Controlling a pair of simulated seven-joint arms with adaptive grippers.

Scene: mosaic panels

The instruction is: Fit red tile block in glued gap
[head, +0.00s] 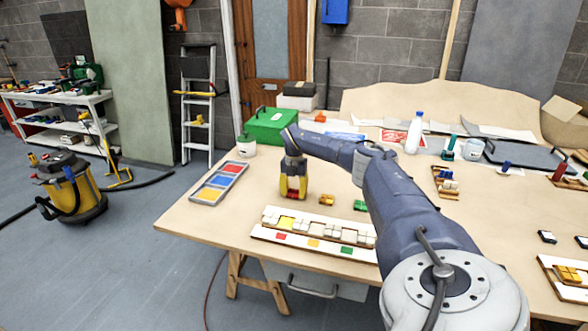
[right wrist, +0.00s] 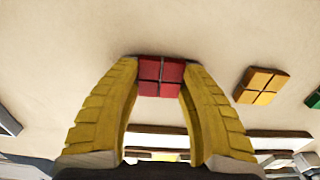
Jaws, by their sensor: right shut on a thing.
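My right gripper (head: 293,195) has yellow fingers and points down over the table, behind the left end of the mosaic panel (head: 262,232). It is shut on the red tile block (right wrist: 160,76), whose four-square face shows between the fingertips in the right wrist view. I cannot tell whether the block touches the table. The panel has a row of cream tiles with gaps, a yellow patch near its left end, and red, orange and green marks along its front strip. Glue is too small to make out. My left gripper is not in view.
An orange tile block (head: 326,200) and a green tile block (head: 360,205) lie behind the panel. A tray with blue, red and yellow sections (head: 218,183) lies left of the gripper. A green box (head: 270,126) stands at the back. Bare table lies left of the panel.

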